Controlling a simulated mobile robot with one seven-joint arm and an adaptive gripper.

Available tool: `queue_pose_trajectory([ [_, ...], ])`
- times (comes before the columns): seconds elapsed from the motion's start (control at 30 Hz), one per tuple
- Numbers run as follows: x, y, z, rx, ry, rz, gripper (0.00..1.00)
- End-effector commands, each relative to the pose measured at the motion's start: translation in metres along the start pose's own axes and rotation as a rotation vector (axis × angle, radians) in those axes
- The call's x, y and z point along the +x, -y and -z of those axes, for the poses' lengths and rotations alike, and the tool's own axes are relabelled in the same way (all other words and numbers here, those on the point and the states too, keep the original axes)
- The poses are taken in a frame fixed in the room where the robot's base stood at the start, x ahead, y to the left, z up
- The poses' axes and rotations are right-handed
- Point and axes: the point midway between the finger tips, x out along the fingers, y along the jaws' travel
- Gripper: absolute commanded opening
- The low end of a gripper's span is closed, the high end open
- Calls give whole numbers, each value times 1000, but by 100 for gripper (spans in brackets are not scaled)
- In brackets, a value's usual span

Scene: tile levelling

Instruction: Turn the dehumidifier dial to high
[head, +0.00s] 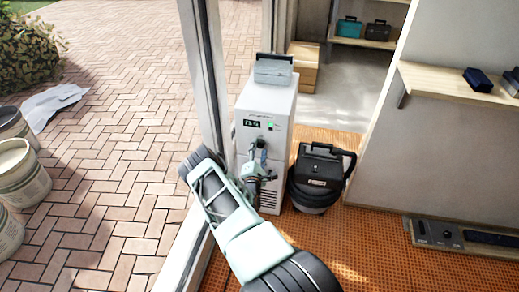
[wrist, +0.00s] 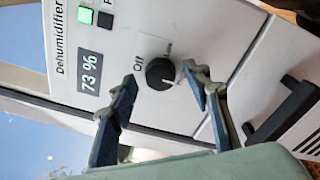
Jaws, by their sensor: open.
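The white dehumidifier (head: 283,112) stands upright by the door frame, with a lit display on its front. In the wrist view the display (wrist: 90,72) reads 73 %, and the black dial (wrist: 153,76) carries a white pointer mark. The word "Off" (wrist: 138,64) is printed beside the dial, and the pointer is turned away from it, toward the lower right of the picture. A "high" label cannot be made out. My gripper (wrist: 160,80) is open, with one finger on each side of the dial; whether either touches cannot be told. In the head view my gripper (head: 258,152) is at the dehumidifier's front.
A grey case (head: 273,72) sits on top of the dehumidifier. A black vacuum-like canister (head: 317,180) stands close on its right. The door frame (head: 206,75) is close on the left. In the wrist view a dark handle (wrist: 285,115) juts from the panel, right of the gripper.

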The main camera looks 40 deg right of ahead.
Motion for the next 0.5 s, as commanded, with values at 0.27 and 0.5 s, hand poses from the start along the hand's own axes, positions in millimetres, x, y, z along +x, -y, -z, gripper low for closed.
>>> queue_pose_trajectory([
  [0.27,-48,0,1,-3,-4,3,45],
  [0.5,-95,0,1,-2,-3,2,45],
])
